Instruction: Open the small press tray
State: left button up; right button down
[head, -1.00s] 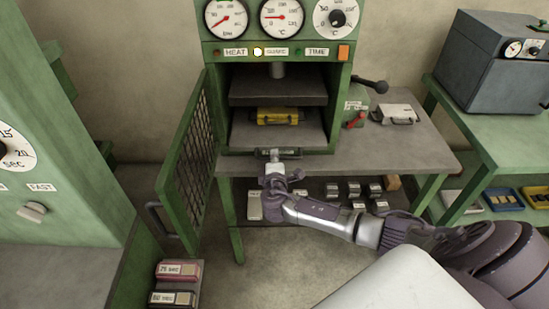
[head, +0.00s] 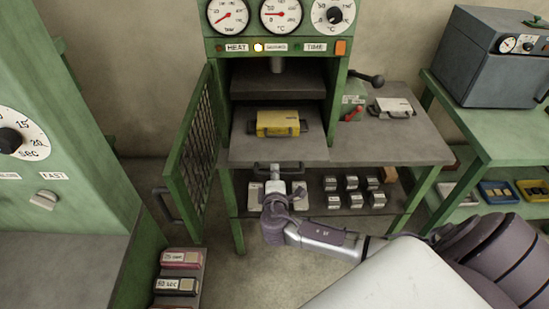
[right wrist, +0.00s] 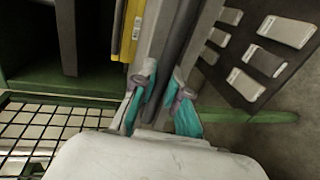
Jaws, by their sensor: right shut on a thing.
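The small press tray (head: 243,149) is a grey plate that sticks out from the open chamber of the green press (head: 215,60). A yellow mould block (head: 278,124) with dark handles rests on it. My right gripper (head: 276,180) is at the tray's front edge, shut on the dark tray handle (head: 262,170). In the right wrist view its teal fingers (right wrist: 162,105) straddle the grey bar of the handle, and the yellow block (right wrist: 128,30) shows at the top. My left gripper is not in view.
The mesh door (head: 195,145) stands open at left. A silver mould block (head: 392,107) lies on the bench at right of the press. Several small metal blocks (head: 350,183) sit on the shelf below. Labelled blocks (head: 180,259) stand at lower left. Floor in front is clear.

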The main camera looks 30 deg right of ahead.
jog(key=f+p+v, duration=0.1)
jog(key=f+v, duration=0.1)
jog(key=v, duration=0.7)
jog(key=shift+s+a, duration=0.3)
jog(key=shift+s, duration=0.15)
jog(key=c, duration=1.2)
grip_release()
jog(key=v, duration=1.2)
jog(key=shift+s, duration=0.1)
